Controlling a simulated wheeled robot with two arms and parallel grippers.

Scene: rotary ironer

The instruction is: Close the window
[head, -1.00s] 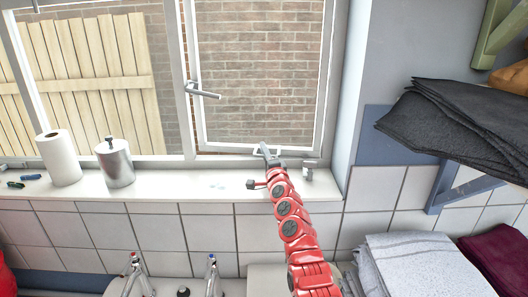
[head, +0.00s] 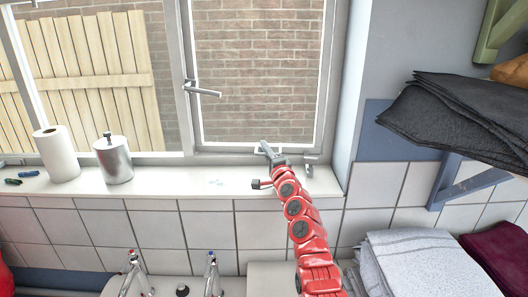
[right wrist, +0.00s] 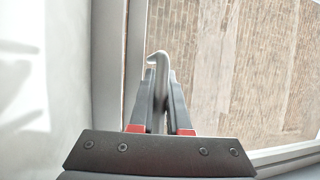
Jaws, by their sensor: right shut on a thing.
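The window's right sash (head: 321,70) is a pale framed pane with a brick wall behind it. In the head view it lies close to its frame; I cannot tell whether it is fully flush. A grey window handle (head: 203,90) is on its left side. My right gripper (head: 266,150) is at the bottom of the sash, just above the sill. In the right wrist view, my right gripper (right wrist: 160,88) is shut on a curved metal window stay (right wrist: 159,58), whose hooked end sticks out past the fingers. My left gripper is not in view.
On the white sill (head: 190,188) stand a paper roll (head: 57,154) and a metal canister (head: 114,160). Taps (head: 211,272) are below. Dark cloths (head: 460,115) on a shelf and folded towels (head: 415,265) are at right. The sill between canister and right arm is mostly clear.

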